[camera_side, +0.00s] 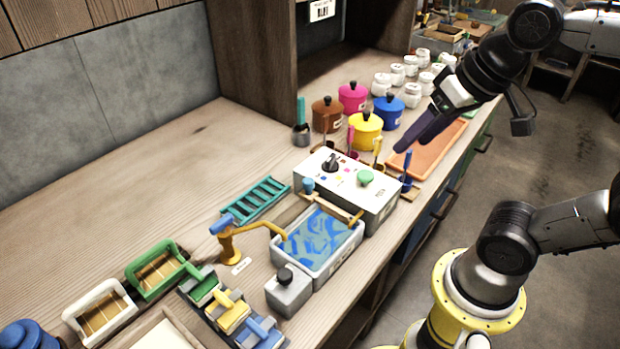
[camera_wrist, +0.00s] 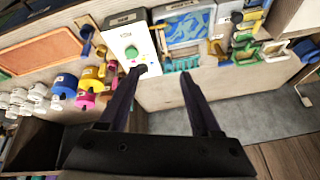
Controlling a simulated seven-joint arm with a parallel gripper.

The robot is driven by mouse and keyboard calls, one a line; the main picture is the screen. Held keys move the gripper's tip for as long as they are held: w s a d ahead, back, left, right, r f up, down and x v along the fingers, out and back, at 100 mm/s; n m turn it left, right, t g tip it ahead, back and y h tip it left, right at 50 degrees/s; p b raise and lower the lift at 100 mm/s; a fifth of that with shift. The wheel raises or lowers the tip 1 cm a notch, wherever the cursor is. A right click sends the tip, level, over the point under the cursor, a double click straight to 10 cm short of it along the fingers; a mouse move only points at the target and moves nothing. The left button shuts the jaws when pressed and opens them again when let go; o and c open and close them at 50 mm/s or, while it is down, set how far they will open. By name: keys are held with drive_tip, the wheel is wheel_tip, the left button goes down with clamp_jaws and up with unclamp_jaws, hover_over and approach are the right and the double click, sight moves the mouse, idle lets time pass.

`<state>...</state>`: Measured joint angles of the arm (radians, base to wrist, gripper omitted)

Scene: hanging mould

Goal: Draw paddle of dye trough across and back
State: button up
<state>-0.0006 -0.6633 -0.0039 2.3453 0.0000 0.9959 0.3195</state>
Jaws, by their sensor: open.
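The dye trough (camera_side: 276,249) is a pale grey tray of swirled blue dye on the bench; it also shows in the wrist view (camera_wrist: 213,22), near the top. A wooden bar with a blue knob (camera_side: 308,185) lies at the trough's far end, beside the control box; it looks like the paddle, but I cannot tell for sure. My gripper (camera_side: 412,146) is open and empty, above the bench to the right of the trough and apart from it. In the wrist view its two dark fingers (camera_wrist: 162,74) are spread, with nothing between them.
A control box (camera_side: 385,208) with black and green knobs stands beside the trough. A brass tap (camera_side: 228,245) and a grey bottle (camera_side: 289,292) flank the trough. Coloured pots (camera_side: 366,130), white jars and an orange tray (camera_side: 436,152) stand farther back.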

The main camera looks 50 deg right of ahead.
drive_tip(key=w+r+m+g, duration=0.1)
drive_tip(key=w+r+m, duration=0.2)
drive_tip(key=w, duration=0.3)
drive_tip(key=m+g, duration=0.2)
drive_tip(key=g, duration=0.2)
hover_over(308, 180)
wheel_tip(308, 180, down, 8)
wheel_tip(308, 180, down, 15)
drive_tip(key=shift+r, duration=0.1)
clamp_jaws()
idle(0.7)
